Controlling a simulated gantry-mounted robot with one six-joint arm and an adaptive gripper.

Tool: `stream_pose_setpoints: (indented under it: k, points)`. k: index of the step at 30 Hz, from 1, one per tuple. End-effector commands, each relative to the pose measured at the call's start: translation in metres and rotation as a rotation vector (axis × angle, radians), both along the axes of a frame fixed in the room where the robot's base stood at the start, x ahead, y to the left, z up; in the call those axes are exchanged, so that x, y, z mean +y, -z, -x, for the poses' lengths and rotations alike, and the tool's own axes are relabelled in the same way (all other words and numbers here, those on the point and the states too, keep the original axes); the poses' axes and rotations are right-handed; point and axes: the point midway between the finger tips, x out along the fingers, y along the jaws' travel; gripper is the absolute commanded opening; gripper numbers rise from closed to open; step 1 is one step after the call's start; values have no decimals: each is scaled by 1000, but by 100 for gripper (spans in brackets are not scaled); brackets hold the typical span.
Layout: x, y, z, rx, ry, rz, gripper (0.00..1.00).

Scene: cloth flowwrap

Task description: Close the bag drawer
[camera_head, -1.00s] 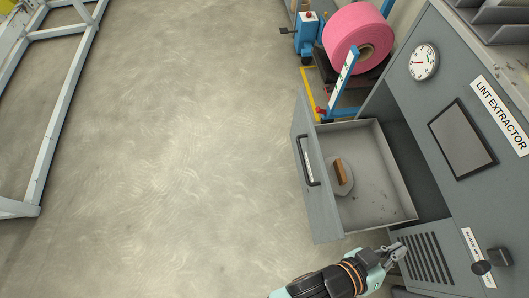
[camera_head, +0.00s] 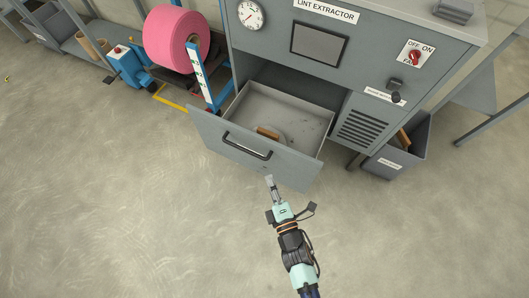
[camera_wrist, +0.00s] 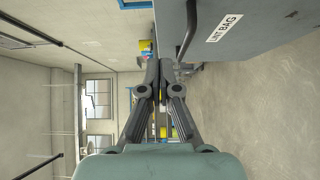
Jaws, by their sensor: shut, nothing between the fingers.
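The bag drawer (camera_head: 285,172) is a grey drawer pulled well out of the lint extractor, with a dark bar handle (camera_head: 246,146) on its front. Inside lies a round grey piece with a brown block (camera_head: 268,133) on it. In the wrist view the drawer front (camera_wrist: 250,35) shows at the upper right with a "LINT BAG" label. My gripper (camera_head: 268,178) is shut and empty, just in front of the drawer front, below and right of the handle. Its shut fingertips (camera_wrist: 160,75) also show in the wrist view. I cannot tell whether they touch the drawer.
The lint extractor cabinet (camera_head: 395,60) stands behind the drawer with a gauge, a screen and a red switch. A large pink roll (camera_head: 172,35) on a blue stand is at its left. A grey bin (camera_head: 397,150) stands at its right. The floor in front is clear.

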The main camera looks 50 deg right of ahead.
Motion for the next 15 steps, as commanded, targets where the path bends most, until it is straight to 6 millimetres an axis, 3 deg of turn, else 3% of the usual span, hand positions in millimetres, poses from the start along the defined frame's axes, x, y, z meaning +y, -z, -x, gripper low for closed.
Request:
stream_pose_setpoints:
  k: [9,12,15]
  points:
    - [-32,-1,-63,-3,-1,0,0]
    - [-50,-9,-69,1,5,-2,0]
    - [-62,-4,-73,-1,3,-2,0]
